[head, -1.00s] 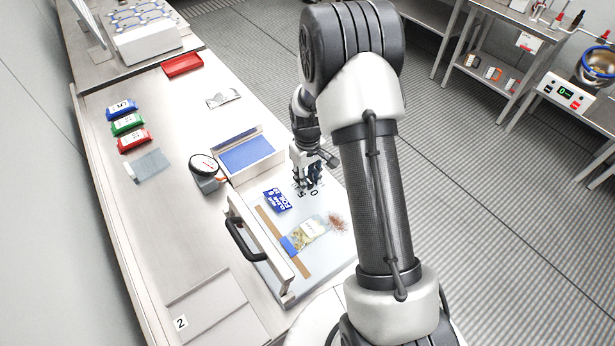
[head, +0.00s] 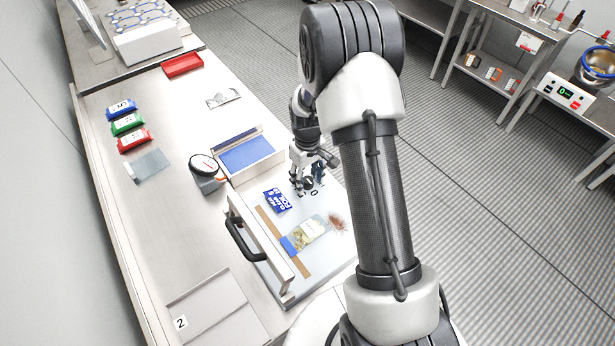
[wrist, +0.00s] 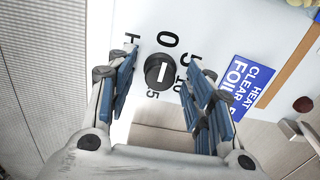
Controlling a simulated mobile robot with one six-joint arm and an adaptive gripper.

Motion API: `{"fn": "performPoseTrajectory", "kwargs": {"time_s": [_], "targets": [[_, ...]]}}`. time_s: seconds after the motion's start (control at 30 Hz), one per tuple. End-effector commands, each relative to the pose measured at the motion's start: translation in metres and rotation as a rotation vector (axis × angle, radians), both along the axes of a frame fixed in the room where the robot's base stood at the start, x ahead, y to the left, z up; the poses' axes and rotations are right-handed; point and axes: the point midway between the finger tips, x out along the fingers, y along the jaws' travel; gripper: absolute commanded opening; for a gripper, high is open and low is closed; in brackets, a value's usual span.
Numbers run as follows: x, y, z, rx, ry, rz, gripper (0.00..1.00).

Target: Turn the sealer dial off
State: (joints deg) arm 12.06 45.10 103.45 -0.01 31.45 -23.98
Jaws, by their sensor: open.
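The sealer dial (wrist: 157,70) is a round black knob with a white line, on the sealer's white face. Printed numbers surround it: 0, 5, 10 and 15. The line lies along the 0-to-15 direction; I cannot tell which end is the pointer. My gripper (wrist: 160,64) is open, one finger on each side of the dial. Both fingers look apart from the knob. In the head view my gripper (head: 313,182) is over the sealer's panel (head: 330,262) and hides the dial.
A blue label (wrist: 247,86) is beside the numbers. The sealer's black handle (head: 240,242) and a filled clear bag (head: 308,232) are nearer me.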

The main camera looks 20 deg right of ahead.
Motion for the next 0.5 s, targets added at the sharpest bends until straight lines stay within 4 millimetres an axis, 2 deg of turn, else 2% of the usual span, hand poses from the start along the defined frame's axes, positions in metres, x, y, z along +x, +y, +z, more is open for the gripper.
{"fn": "performPoseTrajectory", "kwargs": {"time_s": [0.13,0.23,0.5], "targets": [[0.001,0.0,0.007,-0.001,-0.002,0.0,0.48],[0.001,0.0,0.02,-0.001,-0.003,0.0,0.48],[0.001,0.0,0.078,-0.001,-0.005,0.0,0.48]]}}
